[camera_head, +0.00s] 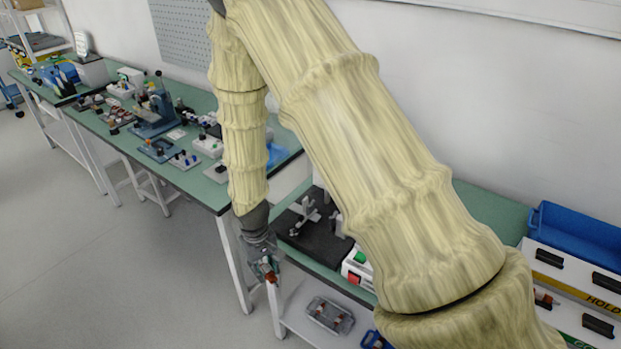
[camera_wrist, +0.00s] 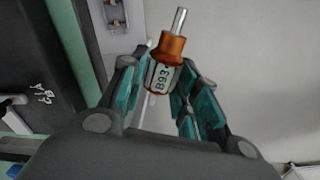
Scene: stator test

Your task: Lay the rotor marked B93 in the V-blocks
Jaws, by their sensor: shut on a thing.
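The rotor marked B93 (camera_wrist: 160,76) is between the fingers of my gripper (camera_wrist: 160,98) in the wrist view. It has a copper-coloured winding, a pale label and a bare steel shaft pointing up in the picture. In the head view my gripper (camera_head: 266,272) hangs in front of the bench edge, shut on the rotor, whose reddish part shows small there. A black plate (camera_head: 318,241) on the bench carries grey upright fixtures (camera_head: 304,212), which may be the V-blocks; their shape is too small to tell. My arm hides part of that bench.
A tray (camera_head: 331,316) with reddish parts lies on the shelf below. A box with green and red buttons (camera_head: 357,268) stands by the plate. A blue bin (camera_head: 575,237) sits at right. A cluttered green bench (camera_head: 130,140) runs left; the floor is open.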

